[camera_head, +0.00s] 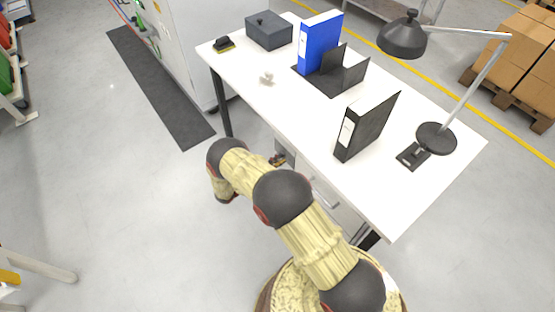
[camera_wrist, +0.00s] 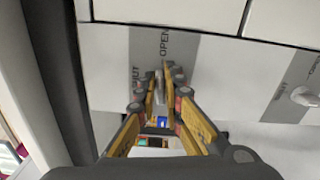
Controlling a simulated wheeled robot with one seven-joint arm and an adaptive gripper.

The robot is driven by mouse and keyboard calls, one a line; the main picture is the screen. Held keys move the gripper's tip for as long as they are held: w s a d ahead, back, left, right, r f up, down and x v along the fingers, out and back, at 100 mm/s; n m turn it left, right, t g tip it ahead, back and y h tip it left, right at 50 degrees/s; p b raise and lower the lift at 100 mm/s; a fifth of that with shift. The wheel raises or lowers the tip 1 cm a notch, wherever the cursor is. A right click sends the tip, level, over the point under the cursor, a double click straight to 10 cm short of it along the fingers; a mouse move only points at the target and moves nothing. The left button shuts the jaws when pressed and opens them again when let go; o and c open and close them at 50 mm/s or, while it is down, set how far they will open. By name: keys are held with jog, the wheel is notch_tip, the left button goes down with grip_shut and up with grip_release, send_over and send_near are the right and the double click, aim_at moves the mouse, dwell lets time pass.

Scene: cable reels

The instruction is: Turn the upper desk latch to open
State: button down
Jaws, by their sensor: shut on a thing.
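The upper desk latch (camera_wrist: 158,88) is a small grey handle on a grey strip marked OPEN and SHUT, on the pale drawer front (camera_wrist: 108,88). My gripper (camera_wrist: 163,78) has its fingers closed on the latch handle, which they mostly hide. The handle's exact angle is hard to tell. A second latch (camera_wrist: 305,97), pale and rounded, sits on another grey strip at the right of the wrist view. In the head view my gripper (camera_head: 278,160) is at the desk's side, below the top, partly hidden by my arm.
The white desk (camera_head: 290,120) carries a blue binder (camera_head: 319,42), a black binder (camera_head: 366,127), a lamp (camera_head: 436,136) and a dark box (camera_head: 269,32). Its top edge is close above my gripper.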

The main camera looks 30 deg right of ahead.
jog(key=shift+f+m, duration=0.1)
jog(key=shift+m, duration=0.7)
jog(key=shift+s, duration=0.1)
jog(key=c, duration=2)
grip_release()
jog(key=shift+o, duration=0.4)
jog(key=s+a, duration=0.2)
jog(key=a, duration=0.9)
jog(key=shift+a, duration=0.35)
jog(key=shift+s, duration=0.1)
